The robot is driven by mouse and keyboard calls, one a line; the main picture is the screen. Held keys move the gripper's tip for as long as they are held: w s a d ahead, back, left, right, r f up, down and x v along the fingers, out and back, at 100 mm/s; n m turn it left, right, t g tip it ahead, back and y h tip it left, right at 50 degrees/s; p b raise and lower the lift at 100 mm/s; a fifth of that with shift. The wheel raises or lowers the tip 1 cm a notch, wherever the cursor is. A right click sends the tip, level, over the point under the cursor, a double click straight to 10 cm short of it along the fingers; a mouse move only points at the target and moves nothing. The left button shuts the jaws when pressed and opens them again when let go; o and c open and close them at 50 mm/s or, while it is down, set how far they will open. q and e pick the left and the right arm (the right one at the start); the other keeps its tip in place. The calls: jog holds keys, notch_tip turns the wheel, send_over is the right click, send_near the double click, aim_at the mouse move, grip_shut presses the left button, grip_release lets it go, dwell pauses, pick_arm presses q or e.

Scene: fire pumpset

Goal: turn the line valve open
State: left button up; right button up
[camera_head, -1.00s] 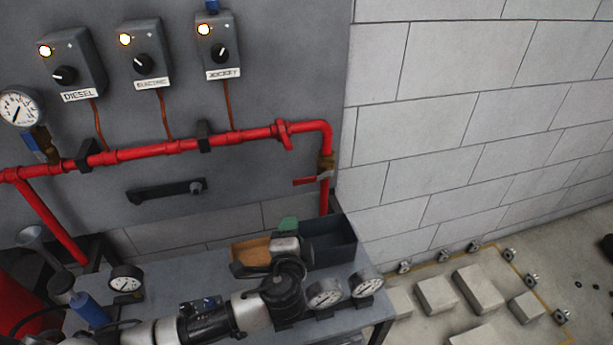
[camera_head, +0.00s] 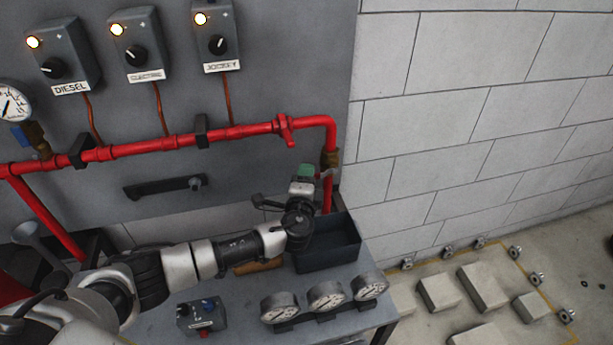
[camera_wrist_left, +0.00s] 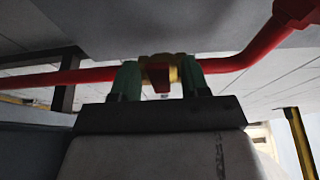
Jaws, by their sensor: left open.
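The line valve is a brass body (camera_head: 331,158) on the red pipe, at its downward run by the panel's right edge. Its red lever is mostly hidden behind my left gripper in the head view. My left gripper (camera_head: 307,171) has green fingertips and is open just in front of the valve. In the left wrist view, the brass valve body (camera_wrist_left: 176,66) and the red lever (camera_wrist_left: 159,80), seen nearly end-on, appear between the two spread fingers (camera_wrist_left: 160,82). Whether the fingers touch the lever cannot be told. My right gripper is not in view.
A dark open bin (camera_head: 345,258) stands on the grey table under my left wrist. Three gauges (camera_head: 325,296) stand at the table's front, with a small control box (camera_head: 201,317) beside them. The red pipe (camera_head: 180,146) runs along the panel. A block wall is on the right.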

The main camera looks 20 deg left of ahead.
pick_arm(q)
jog(key=shift+w, duration=0.15)
jog(key=shift+c, duration=0.4)
grip_shut()
jog(key=shift+r+m+p, duration=0.35)
jog(key=shift+m+p, duration=0.05)
jog(key=shift+p, duration=0.3)
jog(key=r+m+g+p, duration=0.1)
jog(key=m+p, duration=0.1)
jog(key=p, duration=0.1)
jog(key=r+m+g+p, duration=0.1)
jog(key=r+p, duration=0.1)
jog(key=p, duration=0.2)
jog(key=shift+w+d+m, duration=0.15)
jog(key=shift+d+m, duration=0.2)
jog(key=shift+m, duration=0.05)
jog(key=shift+w+d+r+m+g+p, duration=0.15)
jog(key=shift+d+r+m+g+p, duration=0.2)
jog(key=shift+m+p, duration=0.65)
jog(key=shift+a+f+n, duration=0.1)
jog(key=shift+n, duration=0.2)
jog(key=shift+o, duration=0.4)
grip_release()
